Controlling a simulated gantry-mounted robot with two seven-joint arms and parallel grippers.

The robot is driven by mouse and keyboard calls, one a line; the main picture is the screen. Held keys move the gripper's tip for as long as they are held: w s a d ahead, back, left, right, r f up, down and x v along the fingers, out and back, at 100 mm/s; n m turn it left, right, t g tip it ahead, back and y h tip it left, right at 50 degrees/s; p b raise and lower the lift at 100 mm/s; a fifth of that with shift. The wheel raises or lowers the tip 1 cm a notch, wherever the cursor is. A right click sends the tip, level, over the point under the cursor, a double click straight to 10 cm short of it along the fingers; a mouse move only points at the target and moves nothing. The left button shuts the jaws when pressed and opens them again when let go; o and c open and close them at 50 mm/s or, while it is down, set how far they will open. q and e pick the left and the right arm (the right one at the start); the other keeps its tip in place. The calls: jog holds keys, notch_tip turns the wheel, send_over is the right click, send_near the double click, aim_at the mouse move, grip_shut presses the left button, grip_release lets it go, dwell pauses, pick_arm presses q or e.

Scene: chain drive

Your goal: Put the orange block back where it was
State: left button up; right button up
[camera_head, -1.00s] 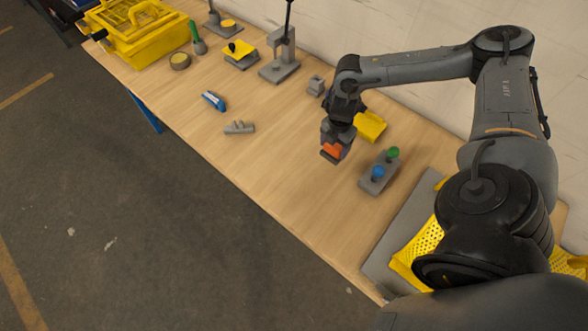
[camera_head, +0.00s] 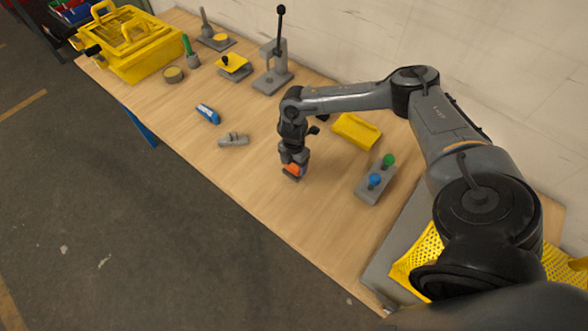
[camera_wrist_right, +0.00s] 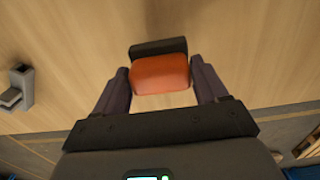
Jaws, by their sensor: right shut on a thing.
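The orange block (camera_head: 292,170) is held between the fingers of my right gripper (camera_head: 293,167), low over the bare middle of the wooden table. In the right wrist view the orange block (camera_wrist_right: 160,74) sits between the two fingertips of the gripper (camera_wrist_right: 160,85), with a dark piece along its far side. Whether the block touches the table I cannot tell. My left gripper is not in view.
A grey clamp-like part (camera_head: 233,139) and a blue-and-white item (camera_head: 208,113) lie to the left. A grey base with blue and green knobs (camera_head: 376,183) stands to the right, a yellow block (camera_head: 356,131) behind. A yellow basket (camera_head: 128,50) is far left.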

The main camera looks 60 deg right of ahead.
aim_at(294, 169)
jog(key=shift+f, duration=1.6)
jog(key=shift+f, duration=0.2)
jog(key=o, duration=1)
jog(key=shift+r, duration=0.15)
